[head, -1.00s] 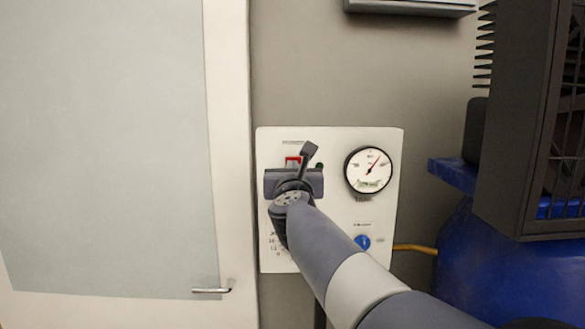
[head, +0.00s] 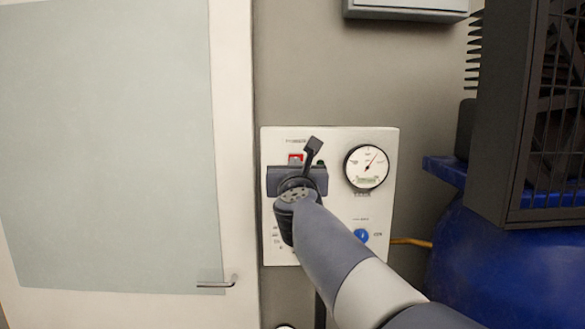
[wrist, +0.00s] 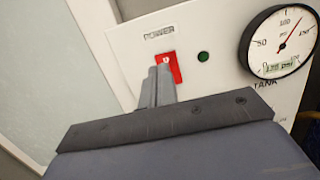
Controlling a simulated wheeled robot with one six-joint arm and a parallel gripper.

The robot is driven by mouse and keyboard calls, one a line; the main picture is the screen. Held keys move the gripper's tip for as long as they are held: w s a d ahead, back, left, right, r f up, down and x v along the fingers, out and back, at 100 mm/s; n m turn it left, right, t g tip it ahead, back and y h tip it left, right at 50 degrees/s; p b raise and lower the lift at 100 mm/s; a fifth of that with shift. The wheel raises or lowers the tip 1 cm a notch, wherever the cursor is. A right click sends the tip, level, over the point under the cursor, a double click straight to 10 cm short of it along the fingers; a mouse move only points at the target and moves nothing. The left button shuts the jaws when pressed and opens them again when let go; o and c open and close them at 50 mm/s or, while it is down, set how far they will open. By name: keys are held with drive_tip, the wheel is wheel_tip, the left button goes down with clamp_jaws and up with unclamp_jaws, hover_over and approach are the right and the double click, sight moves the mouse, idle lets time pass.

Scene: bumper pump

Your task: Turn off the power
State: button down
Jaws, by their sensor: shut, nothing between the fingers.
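A red power switch (wrist: 168,66) sits under the word "POWER" on a white control panel (head: 335,145). In the head view the switch (head: 296,158) shows just above my gripper. My gripper (wrist: 158,72) is shut and empty, its fingertips overlapping the switch's lower left in the wrist view. I cannot tell whether the tips touch it. A dark green round light (wrist: 204,57) is right of the switch.
A pressure gauge (head: 366,166) is right of the switch, with a blue knob (head: 361,236) below it. A door with a pale pane (head: 105,150) is at left. A blue tank (head: 480,265) with a dark caged unit (head: 545,110) stands at right. A grey box (head: 405,9) is above.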

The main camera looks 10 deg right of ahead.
drive_tip(key=r+v, duration=0.1)
drive_tip(key=v, duration=0.7)
drive_tip(key=shift+r, duration=0.35)
drive_tip(key=shift+d, duration=0.15)
